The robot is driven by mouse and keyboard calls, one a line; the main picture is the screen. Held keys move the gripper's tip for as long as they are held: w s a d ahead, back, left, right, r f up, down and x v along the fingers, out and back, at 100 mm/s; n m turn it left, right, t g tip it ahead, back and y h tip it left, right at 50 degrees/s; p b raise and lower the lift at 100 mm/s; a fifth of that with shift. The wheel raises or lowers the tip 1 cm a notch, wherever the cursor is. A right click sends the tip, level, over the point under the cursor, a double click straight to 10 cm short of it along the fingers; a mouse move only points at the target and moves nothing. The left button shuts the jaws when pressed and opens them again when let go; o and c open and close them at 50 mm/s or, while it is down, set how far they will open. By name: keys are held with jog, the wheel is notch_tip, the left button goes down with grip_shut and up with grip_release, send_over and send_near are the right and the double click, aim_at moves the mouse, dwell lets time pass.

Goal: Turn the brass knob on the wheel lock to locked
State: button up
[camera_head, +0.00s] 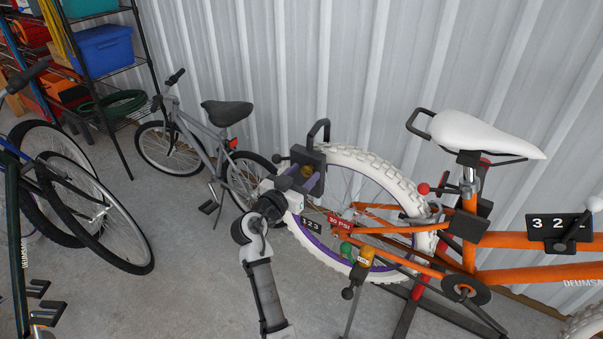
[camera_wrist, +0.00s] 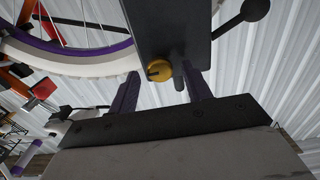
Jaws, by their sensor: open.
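The wheel lock (camera_head: 308,157) is a dark grey box with a black shackle, set at the upper left of the white tyre on the orange bike. In the wrist view the lock (camera_wrist: 165,25) fills the top centre. The brass knob (camera_wrist: 159,70) shows on its near face with a dark mark across it; in the head view the knob (camera_head: 307,172) is partly hidden by my gripper. My gripper (camera_wrist: 160,74) is open, with its two purple fingers on either side of the knob. I cannot tell whether either finger touches it.
A black ball-ended lever (camera_wrist: 255,9) sticks out from the lock. Below my gripper hang a "123" tag (camera_head: 311,224) and a red "30 PSI" tag (camera_head: 341,224). A small grey bike (camera_head: 205,140) stands left, near the corrugated wall.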

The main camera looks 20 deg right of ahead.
jog(key=c, duration=0.9)
jog(key=shift+c, duration=0.2)
jog(key=shift+n, duration=0.3)
jog(key=n, duration=0.3)
jog(key=shift+w+a+n, duration=0.1)
jog(key=shift+n, duration=0.3)
jog(key=n+p, duration=0.1)
jog(key=n, duration=0.3)
jog(key=n+p, duration=0.2)
jog(key=n, duration=0.3)
jog(key=shift+n, duration=0.4)
jog(key=shift+f+n+p, duration=0.1)
jog(key=shift+n+p, duration=1.2)
jog(key=shift+n, duration=0.5)
